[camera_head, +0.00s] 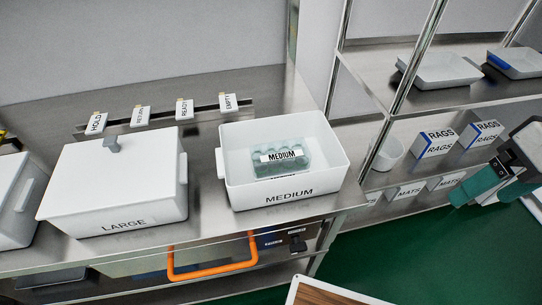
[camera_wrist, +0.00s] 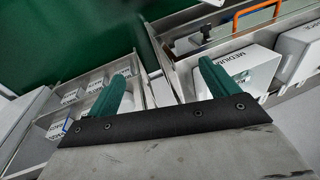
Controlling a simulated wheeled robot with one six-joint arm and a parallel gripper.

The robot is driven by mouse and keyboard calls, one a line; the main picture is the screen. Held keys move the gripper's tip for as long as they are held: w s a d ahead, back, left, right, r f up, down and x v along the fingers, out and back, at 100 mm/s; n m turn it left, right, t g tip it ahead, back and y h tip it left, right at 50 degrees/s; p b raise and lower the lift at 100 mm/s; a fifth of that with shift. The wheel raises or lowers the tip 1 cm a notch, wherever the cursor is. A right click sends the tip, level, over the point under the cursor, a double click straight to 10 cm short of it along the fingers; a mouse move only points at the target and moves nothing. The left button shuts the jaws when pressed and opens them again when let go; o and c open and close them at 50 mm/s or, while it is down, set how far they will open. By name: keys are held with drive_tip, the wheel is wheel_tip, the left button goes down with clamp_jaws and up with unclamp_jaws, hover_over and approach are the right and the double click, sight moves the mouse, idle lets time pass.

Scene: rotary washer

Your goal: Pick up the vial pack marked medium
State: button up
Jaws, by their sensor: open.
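The vial pack (camera_head: 284,166) is a clear greenish pack with a white label reading MEDIUM. It lies inside an open white bin (camera_head: 242,198) marked MEDIUM on the steel bench. My gripper (camera_head: 477,192) is at the right edge of the head view, well apart from the bin, with teal fingers. In the wrist view my gripper (camera_wrist: 163,88) is open with nothing between its fingers. The white bin marked MEDIUM (camera_wrist: 236,74) shows beyond the right finger, partly covered by it. I cannot make out the pack there.
A lidded white bin marked LARGE (camera_head: 120,195) stands left of the medium bin. Small tags (camera_head: 184,108) stand behind on a rail. A steel rack (camera_head: 414,85) with trays and RAGS boxes (camera_head: 436,141) is at the right. An orange handle (camera_head: 212,272) sticks out below the bench.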

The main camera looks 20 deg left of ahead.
drive_tip(key=w+a+f+n+g+y, duration=0.2)
drive_tip(key=w+a+n+y, duration=0.1)
drive_tip(key=a+n, duration=0.3)
drive_tip(key=w+a+f+n+g+y, duration=0.15)
drive_tip(key=w+a+n, duration=0.25)
drive_tip(key=a, duration=0.5)
drive_tip(key=n+y, duration=0.4)
drive_tip(key=n, duration=0.3)
approach(282, 149)
drive_tip(key=x, duration=0.8)
drive_tip(key=shift+f, duration=0.1)
drive_tip(key=c, duration=1.3)
